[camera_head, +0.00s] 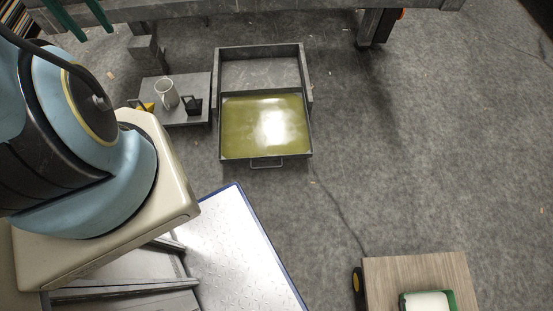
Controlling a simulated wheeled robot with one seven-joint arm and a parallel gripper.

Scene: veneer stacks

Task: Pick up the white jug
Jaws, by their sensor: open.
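The white jug (170,94) looks like a small pale mug with a handle on its left side. It stands upright on a low grey platform (184,119) left of centre. Two dark green bars at the top left edge look like the fingers of my gripper (94,34). They are apart, with nothing between them, up and to the left of the jug and not touching it. The rest of the gripper is outside the picture.
A black object (192,105) stands close right of the jug, and a yellow one (147,107) sits to its left. An open drawer with an olive bottom (240,130) lies right of the platform. A wooden-topped cart (385,280) stands bottom right. Grey floor (430,150) is clear.

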